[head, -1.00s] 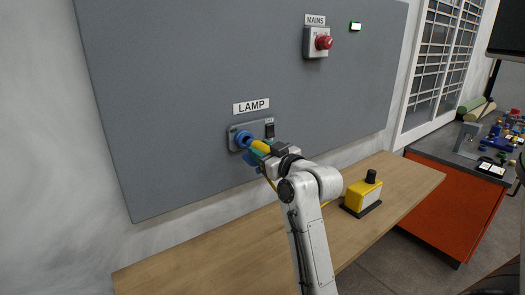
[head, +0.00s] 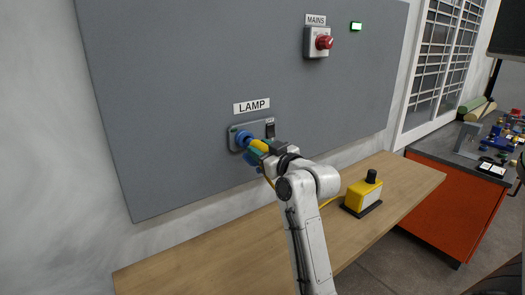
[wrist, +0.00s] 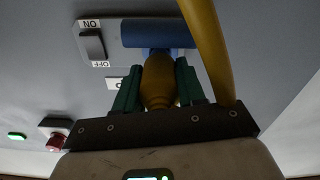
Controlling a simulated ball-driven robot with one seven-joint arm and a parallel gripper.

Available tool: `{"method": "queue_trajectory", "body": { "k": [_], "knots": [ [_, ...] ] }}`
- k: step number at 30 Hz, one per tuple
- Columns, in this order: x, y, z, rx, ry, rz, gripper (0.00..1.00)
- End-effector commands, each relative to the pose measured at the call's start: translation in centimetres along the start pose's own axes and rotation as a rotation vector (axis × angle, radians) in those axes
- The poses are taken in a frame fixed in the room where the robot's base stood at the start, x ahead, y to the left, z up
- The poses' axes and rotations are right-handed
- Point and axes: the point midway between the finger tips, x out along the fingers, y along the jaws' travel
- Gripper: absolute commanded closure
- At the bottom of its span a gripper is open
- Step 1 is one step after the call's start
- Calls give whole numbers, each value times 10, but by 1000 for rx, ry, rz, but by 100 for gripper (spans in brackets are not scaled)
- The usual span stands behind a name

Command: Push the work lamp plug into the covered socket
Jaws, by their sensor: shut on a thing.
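The LAMP socket is a grey box (head: 233,143) with a blue round socket (head: 243,138) and a dark switch (head: 270,130). My gripper (head: 259,153) is at the socket's lower right, shut on the yellow plug (head: 259,145). In the wrist view the green fingers (wrist: 157,88) flank the plug (wrist: 158,80). Its front end meets a blue part (wrist: 160,34) of the socket or its cover. How deep the plug sits is hidden. The switch (wrist: 92,44) shows between ON and OFF lettering. A yellow cable (wrist: 207,50) passes close beside the plug.
A MAINS box with a red knob (head: 324,42) and a lit green sign (head: 355,26) are higher on the grey panel (head: 180,70). A yellow box with a black knob (head: 362,195) stands on the wooden bench (head: 220,255). The bench's left part is clear.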

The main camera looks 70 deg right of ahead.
Motion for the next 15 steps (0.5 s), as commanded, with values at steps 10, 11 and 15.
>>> {"method": "queue_trajectory", "body": {
  "k": [10, 11, 15],
  "knots": [
    [8, 0, -1, 0, 1, 0, 92],
    [9, 0, -1, 0, 1, 0, 92],
    [12, 0, -1, 0, 1, 0, 92]
  ]
}}
